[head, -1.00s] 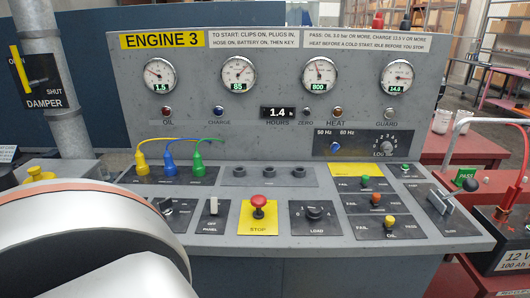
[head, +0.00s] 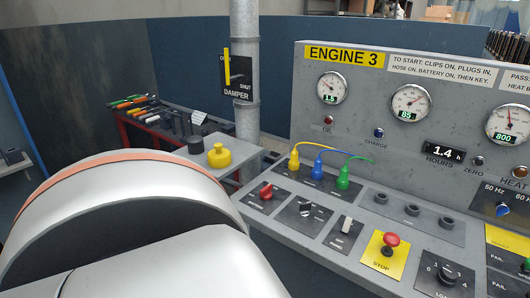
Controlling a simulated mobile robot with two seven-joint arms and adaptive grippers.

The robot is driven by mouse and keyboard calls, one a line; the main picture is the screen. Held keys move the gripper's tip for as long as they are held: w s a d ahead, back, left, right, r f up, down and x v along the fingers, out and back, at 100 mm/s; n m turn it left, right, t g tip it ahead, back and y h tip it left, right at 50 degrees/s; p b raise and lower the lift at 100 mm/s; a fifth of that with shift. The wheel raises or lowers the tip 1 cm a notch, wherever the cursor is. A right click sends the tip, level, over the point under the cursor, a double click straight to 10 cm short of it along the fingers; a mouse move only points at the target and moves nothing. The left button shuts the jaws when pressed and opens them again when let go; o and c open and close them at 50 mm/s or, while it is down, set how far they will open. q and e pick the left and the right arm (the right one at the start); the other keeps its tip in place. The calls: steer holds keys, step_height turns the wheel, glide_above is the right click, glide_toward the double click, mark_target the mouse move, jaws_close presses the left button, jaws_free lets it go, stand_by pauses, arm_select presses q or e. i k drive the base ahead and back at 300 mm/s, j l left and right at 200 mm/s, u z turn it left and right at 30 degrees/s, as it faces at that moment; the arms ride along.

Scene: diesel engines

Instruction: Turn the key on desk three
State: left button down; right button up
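Desk three is the grey console (head: 283,212) marked ENGINE 3 (head: 344,56), at the right of the head view. At its left front is a red-topped switch (head: 265,192). Right of it is a dark rotary switch (head: 307,209) on a black plate. Their small labels are too small to read, so I cannot tell which is the key. A pale toggle marked PANEL (head: 346,224) and a red STOP button (head: 391,241) follow to the right. My arm fills the lower left. Neither gripper shows.
Yellow, blue and green plugs (head: 342,178) with cables sit behind the switches. A yellow knob (head: 219,156) stands on a grey stand left of the desk. A damper lever (head: 227,68) is on the pipe. A red tool bench (head: 121,133) stands farther left.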

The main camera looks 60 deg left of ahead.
mark_target(304, 208)
steer(key=l+u, duration=0.1)
steer(key=u, duration=0.35)
steer(key=l+u, duration=0.15)
steer(key=u, duration=0.3)
steer(key=l+u, duration=0.15)
steer(key=u, duration=0.3)
steer(key=l+u, duration=0.1)
steer(key=u, duration=0.35)
